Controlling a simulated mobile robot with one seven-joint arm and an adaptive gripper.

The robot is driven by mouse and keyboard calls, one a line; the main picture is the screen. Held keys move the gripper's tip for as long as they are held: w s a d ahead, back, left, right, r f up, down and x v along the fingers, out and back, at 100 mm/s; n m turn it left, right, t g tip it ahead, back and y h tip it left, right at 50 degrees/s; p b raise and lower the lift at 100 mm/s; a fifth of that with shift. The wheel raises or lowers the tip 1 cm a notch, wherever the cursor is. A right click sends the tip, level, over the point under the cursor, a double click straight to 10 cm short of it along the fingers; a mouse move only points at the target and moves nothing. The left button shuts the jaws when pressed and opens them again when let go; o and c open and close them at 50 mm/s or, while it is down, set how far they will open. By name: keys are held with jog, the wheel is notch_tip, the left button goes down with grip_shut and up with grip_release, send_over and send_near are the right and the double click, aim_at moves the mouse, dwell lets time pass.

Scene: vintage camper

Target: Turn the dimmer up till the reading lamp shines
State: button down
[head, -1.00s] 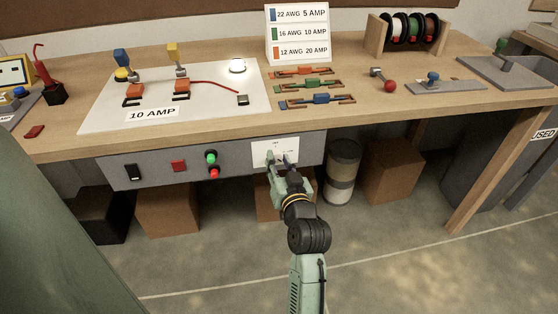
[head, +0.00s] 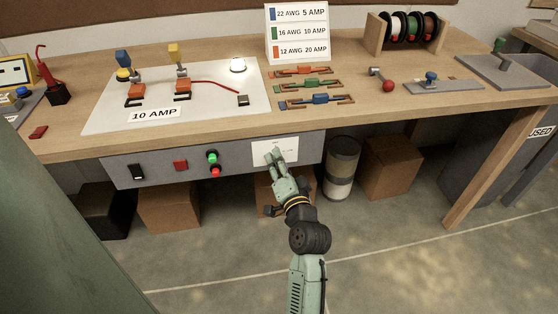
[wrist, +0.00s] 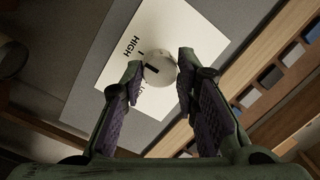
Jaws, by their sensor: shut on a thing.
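The dimmer knob (wrist: 158,66) is a round pale knob with a black pointer mark, on a white plate (wrist: 178,28) printed HIGH and a partly covered second label. In the head view my gripper (head: 274,156) reaches the white plate (head: 290,147) on the bench's front panel and hides the knob. A round white lamp (head: 238,64) on the white board looks bright; I cannot tell whether it is the reading lamp.
The grey front panel (head: 240,163) also carries a black switch (head: 135,172), a red switch (head: 180,165), and green and red buttons. Fuse holders and a wire-spool rack (head: 411,28) stand on the wooden bench. Boxes and a drum (head: 342,168) stand underneath.

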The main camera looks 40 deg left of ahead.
jog(key=shift+r, duration=0.15)
dwell(0.4)
jog(key=c, duration=1.2)
grip_release()
jog(key=shift+c, duration=0.2)
notch_tip(320, 180, up, 10)
jog(key=shift+f, duration=0.1)
